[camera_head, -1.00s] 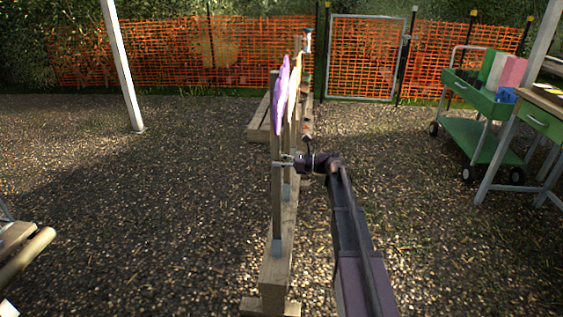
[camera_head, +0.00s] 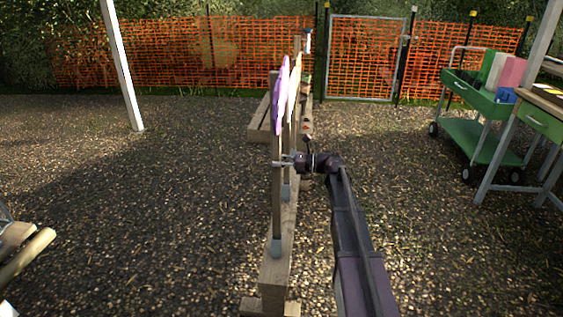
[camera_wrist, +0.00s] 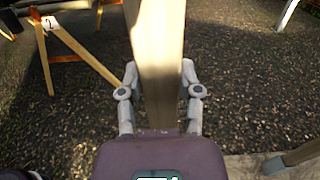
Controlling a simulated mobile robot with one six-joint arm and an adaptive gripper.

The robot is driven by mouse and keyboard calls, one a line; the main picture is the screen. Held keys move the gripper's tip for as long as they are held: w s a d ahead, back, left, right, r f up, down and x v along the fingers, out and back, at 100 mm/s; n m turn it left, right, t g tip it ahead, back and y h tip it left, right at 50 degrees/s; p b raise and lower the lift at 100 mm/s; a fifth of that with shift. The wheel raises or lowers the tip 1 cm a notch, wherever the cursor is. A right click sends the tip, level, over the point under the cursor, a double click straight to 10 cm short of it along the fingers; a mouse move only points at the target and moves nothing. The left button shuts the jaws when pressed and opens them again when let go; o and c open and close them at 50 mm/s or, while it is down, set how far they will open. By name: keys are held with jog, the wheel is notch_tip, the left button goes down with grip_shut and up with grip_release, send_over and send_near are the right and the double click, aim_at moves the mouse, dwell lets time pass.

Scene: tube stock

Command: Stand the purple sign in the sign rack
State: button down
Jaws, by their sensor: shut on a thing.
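The purple sign (camera_head: 279,97) stands upright, seen nearly edge-on in the head view. Its wooden post (camera_head: 276,205) runs down to a grey socket (camera_head: 276,246) on the sign rack (camera_head: 275,272), a long wooden beam. The post's foot meets the socket; how deep it sits I cannot tell. My gripper (camera_head: 283,162) is shut on the post, below the purple board. In the wrist view the post (camera_wrist: 161,50) rises between the fingers of my gripper (camera_wrist: 160,92). The purple board is not visible there.
A yellow sign (camera_head: 296,78) stands just behind in the same row, close to the purple one. A green cart (camera_head: 480,95) and a workbench (camera_head: 540,118) stand at the right. An orange mesh fence (camera_head: 180,55) closes the back.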

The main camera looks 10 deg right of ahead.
aim_at(279, 180)
jog(key=shift+f, duration=0.2)
jog(key=shift+f+b, duration=0.35)
jog(key=shift+b, duration=0.15)
jog(key=shift+f+b, duration=3.5)
dwell(0.5)
